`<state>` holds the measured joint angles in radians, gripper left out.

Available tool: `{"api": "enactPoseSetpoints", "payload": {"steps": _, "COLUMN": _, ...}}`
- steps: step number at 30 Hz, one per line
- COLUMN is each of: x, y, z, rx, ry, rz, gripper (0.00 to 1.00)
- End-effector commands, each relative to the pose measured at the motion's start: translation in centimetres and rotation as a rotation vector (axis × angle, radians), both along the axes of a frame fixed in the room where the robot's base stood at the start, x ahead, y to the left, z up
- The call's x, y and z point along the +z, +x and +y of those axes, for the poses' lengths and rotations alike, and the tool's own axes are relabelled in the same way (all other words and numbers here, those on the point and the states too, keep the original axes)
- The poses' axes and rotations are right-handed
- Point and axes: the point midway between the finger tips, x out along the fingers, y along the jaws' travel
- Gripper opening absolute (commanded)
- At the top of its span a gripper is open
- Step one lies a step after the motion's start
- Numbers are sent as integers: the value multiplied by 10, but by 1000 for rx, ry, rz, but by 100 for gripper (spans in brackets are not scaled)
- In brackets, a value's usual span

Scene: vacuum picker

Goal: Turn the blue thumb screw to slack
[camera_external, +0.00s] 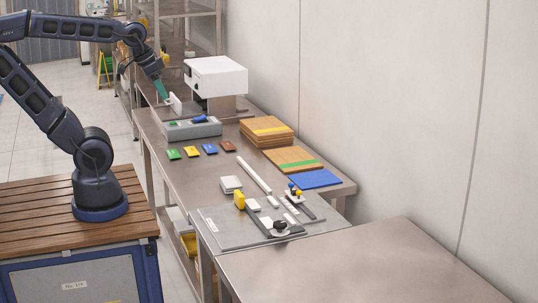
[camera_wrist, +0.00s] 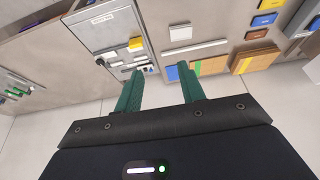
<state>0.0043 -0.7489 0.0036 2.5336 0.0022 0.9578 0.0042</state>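A small blue knob (camera_external: 291,186), which looks like the blue thumb screw, sits on a fixture at the right side of the grey board (camera_external: 222,226). A yellow knob (camera_external: 298,192) is close beside it. How far the screw is turned cannot be told. My gripper (camera_external: 162,92) is at the far end of the bench, well away from the screw, near the white machine. In the wrist view my gripper's two teal fingers (camera_wrist: 158,70) are apart with nothing between them. The grey board (camera_wrist: 103,35) shows there at the upper left.
A white boxy machine (camera_external: 215,75) and a grey control box (camera_external: 192,129) stand at the far end. Wooden boards (camera_external: 267,131) and a blue mat (camera_external: 316,179) lie along the wall side. A yellow block (camera_external: 239,200) and black knob (camera_external: 280,225) are on the grey board.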

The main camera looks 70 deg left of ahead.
Motion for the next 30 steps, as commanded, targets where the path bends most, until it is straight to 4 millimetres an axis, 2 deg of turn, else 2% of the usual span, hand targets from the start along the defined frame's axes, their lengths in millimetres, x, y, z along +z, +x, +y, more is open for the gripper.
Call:
{"api": "enactPoseSetpoints", "payload": {"steps": 5, "x": 4, "y": 24, "z": -3, "rx": -66, "ry": 25, "rz": 27, "gripper": 39}}
{"api": "enactPoseSetpoints", "payload": {"steps": 17, "x": 1, "y": 120, "z": -17, "rx": -340, "ry": 115, "rz": 114, "gripper": 39}}
{"api": "enactPoseSetpoints", "payload": {"steps": 23, "x": -12, "y": 170, "z": -27, "rx": -481, "ry": 153, "rz": 155, "gripper": 39}}
{"api": "enactPoseSetpoints", "payload": {"steps": 30, "x": -38, "y": 230, "z": -42, "rx": -655, "ry": 191, "rz": 202, "gripper": 39}}
